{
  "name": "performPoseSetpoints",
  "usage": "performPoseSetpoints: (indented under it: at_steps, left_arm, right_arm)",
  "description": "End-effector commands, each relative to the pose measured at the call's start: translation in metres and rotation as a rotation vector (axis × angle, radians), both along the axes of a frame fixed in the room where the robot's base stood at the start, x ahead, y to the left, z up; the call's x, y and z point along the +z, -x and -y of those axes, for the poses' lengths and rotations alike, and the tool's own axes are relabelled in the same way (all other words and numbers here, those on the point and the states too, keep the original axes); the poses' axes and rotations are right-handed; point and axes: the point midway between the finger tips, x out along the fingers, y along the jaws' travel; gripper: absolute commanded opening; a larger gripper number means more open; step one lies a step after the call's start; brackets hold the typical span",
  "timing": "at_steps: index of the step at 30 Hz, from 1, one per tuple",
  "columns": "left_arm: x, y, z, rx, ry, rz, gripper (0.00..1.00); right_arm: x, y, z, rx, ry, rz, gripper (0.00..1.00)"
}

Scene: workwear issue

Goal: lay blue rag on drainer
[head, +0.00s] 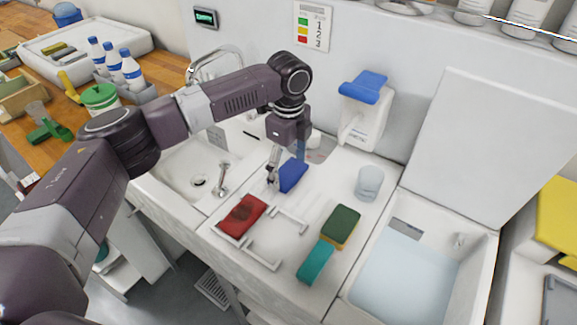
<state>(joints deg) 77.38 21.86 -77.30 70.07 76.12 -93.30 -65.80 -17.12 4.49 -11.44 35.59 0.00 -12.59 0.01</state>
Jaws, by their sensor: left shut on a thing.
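The blue rag (293,177) is a small dark blue folded piece at the back of the white counter, right of the sink. My left gripper (280,172) comes down from above and is shut on the blue rag. I cannot tell whether the rag touches the counter. The drainer seems to be the low white frame (262,263) in front of the gripper. A red rag (241,215) with a dark patch lies at the drainer's left end. The drainer's middle looks bare. My right gripper does not show.
A green-and-yellow sponge (341,227) and a teal cloth (315,261) lie right of the drainer. A clear cup (369,183) stands behind them. The sink (190,175) with a tap is left, an open water-filled basin (405,280) right. A blue-topped dispenser (362,110) is on the wall.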

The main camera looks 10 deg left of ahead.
Motion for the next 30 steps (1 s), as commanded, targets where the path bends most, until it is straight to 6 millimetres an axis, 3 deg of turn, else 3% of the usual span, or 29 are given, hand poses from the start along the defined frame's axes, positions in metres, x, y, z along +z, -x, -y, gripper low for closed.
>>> performPoseSetpoints:
  at_steps: [4, 5, 9, 20, 25, 30]
  left_arm:
    - [-0.001, 0.000, 0.000, 0.000, 0.000, -0.001, 0.50]
    - [-0.002, 0.000, 0.000, 0.000, 0.000, 0.000, 0.80]
    - [-0.002, 0.000, 0.000, 0.000, 0.000, 0.000, 0.95]
    - [0.002, 0.000, 0.000, 0.000, 0.000, 0.001, 0.95]
    - [0.025, -0.001, 0.001, 0.000, 0.003, 0.002, 0.95]
    - [0.063, -0.001, 0.001, -0.001, 0.002, 0.003, 0.95]
  right_arm:
    - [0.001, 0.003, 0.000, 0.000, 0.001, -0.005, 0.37]
    - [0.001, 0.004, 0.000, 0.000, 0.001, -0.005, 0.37]
    - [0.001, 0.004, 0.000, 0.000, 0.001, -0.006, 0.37]
    - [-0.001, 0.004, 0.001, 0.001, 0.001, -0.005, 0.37]
    - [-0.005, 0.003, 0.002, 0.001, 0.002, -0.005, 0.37]
    - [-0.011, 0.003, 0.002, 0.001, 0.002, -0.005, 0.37]
